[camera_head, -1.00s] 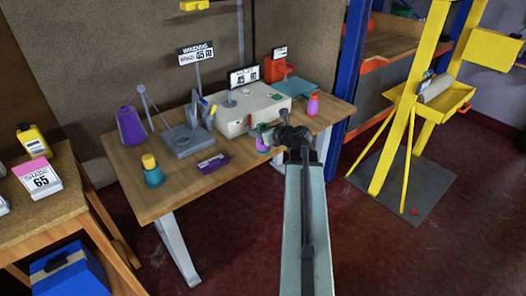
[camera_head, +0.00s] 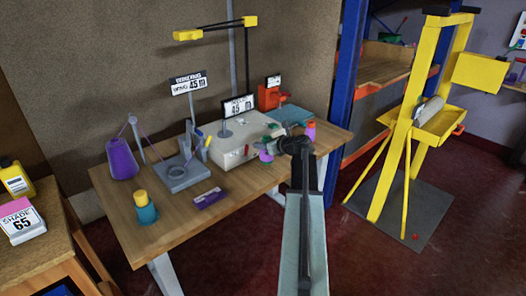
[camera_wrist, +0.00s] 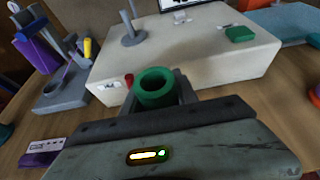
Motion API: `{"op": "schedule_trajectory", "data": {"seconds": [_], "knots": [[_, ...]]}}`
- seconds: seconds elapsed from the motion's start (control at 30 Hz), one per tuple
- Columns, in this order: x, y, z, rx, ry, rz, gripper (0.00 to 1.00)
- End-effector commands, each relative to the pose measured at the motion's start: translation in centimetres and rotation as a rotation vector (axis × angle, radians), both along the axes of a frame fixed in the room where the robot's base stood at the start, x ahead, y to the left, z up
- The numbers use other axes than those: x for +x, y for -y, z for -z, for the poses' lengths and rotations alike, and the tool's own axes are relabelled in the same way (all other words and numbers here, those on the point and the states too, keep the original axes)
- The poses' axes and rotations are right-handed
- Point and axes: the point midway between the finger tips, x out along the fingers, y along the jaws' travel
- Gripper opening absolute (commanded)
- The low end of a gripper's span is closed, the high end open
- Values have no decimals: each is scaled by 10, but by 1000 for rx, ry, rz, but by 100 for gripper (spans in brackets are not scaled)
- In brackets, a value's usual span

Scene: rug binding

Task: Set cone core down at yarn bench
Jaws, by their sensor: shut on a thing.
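The cone core (camera_wrist: 155,88) is a green hollow cylinder with an open top, seen in the wrist view between my jaws. My gripper (camera_wrist: 156,98) is shut on it. In the head view my gripper (camera_head: 270,146) is over the right part of the wooden yarn bench (camera_head: 225,212), close to the front of the pale box-shaped machine (camera_wrist: 187,55). The core is small and mostly covered there. I cannot tell whether its base touches the bench top.
A purple cone (camera_head: 122,160), a grey stand (camera_head: 184,176), a teal pot with a yellow top (camera_head: 146,210) and a purple label (camera_head: 209,198) stand on the bench left of the gripper. A bottle (camera_head: 310,129) is at the right. The front strip is clear.

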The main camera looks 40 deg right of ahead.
Motion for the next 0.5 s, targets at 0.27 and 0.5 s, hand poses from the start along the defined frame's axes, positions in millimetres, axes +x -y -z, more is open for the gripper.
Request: {"op": "schedule_trajectory", "data": {"seconds": [0.27,0.5], "knots": [[-9,11,32,0,0,16,0],[-10,12,34,0,0,18,0]]}}
